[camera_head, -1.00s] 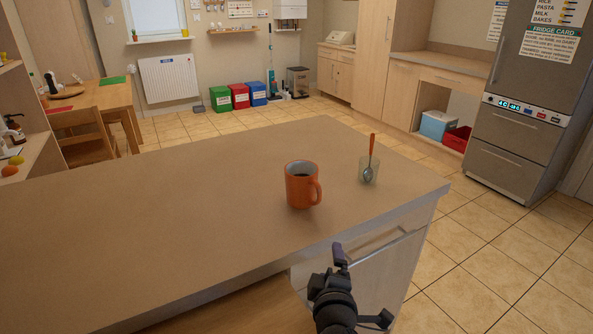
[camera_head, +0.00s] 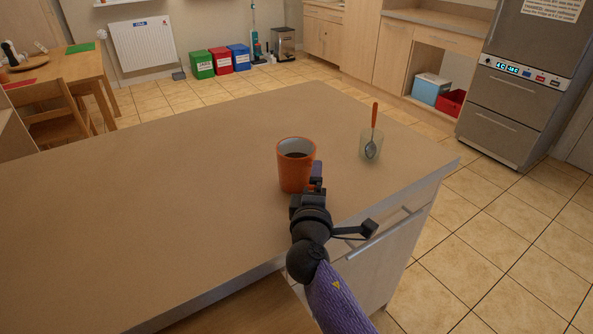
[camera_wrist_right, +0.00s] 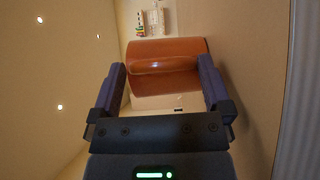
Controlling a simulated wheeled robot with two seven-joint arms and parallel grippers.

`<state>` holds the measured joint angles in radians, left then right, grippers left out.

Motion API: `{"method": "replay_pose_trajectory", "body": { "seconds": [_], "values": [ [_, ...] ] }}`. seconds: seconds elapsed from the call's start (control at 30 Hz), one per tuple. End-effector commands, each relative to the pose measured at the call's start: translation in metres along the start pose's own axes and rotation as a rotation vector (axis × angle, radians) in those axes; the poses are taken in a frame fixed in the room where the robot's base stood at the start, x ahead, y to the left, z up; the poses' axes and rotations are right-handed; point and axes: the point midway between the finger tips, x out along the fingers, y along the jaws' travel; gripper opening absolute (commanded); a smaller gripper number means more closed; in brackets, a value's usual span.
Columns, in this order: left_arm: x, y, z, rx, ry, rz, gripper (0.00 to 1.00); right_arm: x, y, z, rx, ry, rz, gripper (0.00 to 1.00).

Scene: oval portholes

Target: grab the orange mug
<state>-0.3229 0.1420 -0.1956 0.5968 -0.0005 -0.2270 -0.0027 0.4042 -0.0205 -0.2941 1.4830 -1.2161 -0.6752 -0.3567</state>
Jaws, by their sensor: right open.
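The orange mug (camera_head: 294,168) stands upright on the counter (camera_head: 170,190), with dark contents inside. My right gripper (camera_head: 316,178) is at the mug's near right side, where its handle is hidden in the head view. In the right wrist view the mug (camera_wrist_right: 168,52) appears turned sideways just ahead of and between the two open fingers (camera_wrist_right: 163,85), with its handle pointing toward the camera. Whether a finger touches the mug cannot be told. My left gripper is not in view.
The counter left of the mug is clear.

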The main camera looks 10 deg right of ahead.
Motion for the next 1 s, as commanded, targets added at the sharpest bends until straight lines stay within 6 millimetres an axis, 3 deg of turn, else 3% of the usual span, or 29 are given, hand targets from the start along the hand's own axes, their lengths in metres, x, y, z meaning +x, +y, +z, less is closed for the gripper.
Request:
{"method": "replay_pose_trajectory", "body": {
  "seconds": [0.1, 0.27, 0.37, 0.73, 0.77, 1.0],
  "values": [
    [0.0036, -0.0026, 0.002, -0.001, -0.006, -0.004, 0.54, 0.01, -0.0011, 0.0004, 0.001, -0.001, -0.001, 1.0],
    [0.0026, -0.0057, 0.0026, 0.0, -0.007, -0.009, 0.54, 0.01, 0.0, 0.0004, 0.001, -0.001, -0.001, 1.0],
    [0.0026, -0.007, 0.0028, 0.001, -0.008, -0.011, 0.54, 0.0098, -0.0001, 0.0003, 0.001, -0.001, -0.001, 0.83],
    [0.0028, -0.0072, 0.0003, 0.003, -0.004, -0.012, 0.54, 0.0095, -0.0004, 0.0003, 0.001, 0.0, -0.001, 0.04],
    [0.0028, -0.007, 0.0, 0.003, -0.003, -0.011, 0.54, 0.0095, -0.0004, 0.0003, 0.001, 0.0, -0.001, 0.0],
    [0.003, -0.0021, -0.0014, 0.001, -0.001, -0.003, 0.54, 0.0096, 0.0005, 0.0001, 0.002, 0.0, 0.001, 0.0]
  ]
}}
